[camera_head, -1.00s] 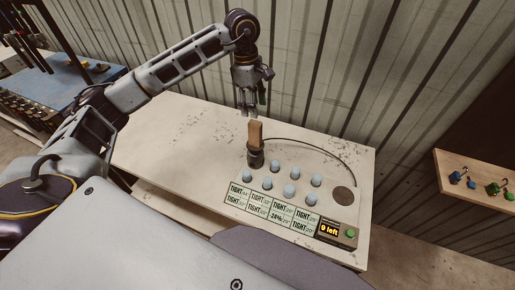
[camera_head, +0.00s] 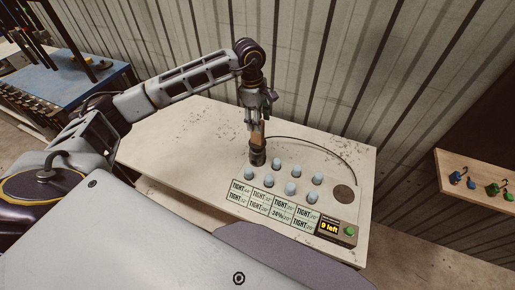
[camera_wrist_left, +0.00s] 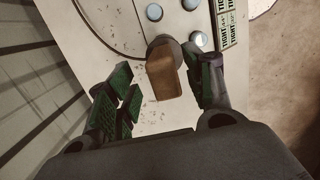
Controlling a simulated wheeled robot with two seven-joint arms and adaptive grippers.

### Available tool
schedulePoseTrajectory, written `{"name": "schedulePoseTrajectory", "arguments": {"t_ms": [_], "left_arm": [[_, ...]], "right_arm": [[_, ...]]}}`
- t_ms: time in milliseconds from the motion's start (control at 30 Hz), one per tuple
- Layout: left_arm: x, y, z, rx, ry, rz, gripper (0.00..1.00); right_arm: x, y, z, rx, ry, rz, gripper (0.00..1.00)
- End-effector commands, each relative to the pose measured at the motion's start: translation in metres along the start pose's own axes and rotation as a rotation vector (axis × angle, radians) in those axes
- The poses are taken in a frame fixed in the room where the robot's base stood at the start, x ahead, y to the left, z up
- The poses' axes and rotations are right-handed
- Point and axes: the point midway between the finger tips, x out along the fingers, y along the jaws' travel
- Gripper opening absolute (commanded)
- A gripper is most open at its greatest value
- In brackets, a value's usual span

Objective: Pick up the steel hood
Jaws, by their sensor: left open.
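A tool with a brown wooden handle (camera_head: 258,141) and a dark round base (camera_head: 257,158) stands upright on the table, with a thin hose or cable running from it. My left gripper (camera_head: 257,122) comes down over the handle from above. In the left wrist view, the handle (camera_wrist_left: 164,76) shows between the spread green-padded fingers of my left gripper (camera_wrist_left: 162,88), with gaps on both sides. Several pale blue-grey domed caps (camera_head: 291,188) stand in rows right of the tool. I cannot tell which piece is the steel hood. My right gripper is not in view.
The pale table (camera_head: 180,140) is clear on its left side. Label cards reading TIGHT (camera_head: 262,200) and a "9 left" display (camera_head: 329,227) line its front edge. A dark disc (camera_head: 344,194) lies at right. A corrugated wall stands close behind. A wooden shelf (camera_head: 470,182) is at right.

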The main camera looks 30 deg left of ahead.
Motion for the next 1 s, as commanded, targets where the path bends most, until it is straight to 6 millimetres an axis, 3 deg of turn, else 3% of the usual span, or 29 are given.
{"name": "schedulePoseTrajectory", "arguments": {"t_ms": [200,667,1000], "left_arm": [[0.015,0.0,0.0,0.0,0.0,-0.001,0.52],[0.019,-0.001,-0.001,0.0,0.001,-0.002,0.52],[0.045,-0.004,-0.005,-0.001,0.001,-0.002,0.52]], "right_arm": [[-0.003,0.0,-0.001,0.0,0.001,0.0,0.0],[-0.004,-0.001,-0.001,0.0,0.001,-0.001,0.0],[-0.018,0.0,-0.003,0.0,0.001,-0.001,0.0]]}}
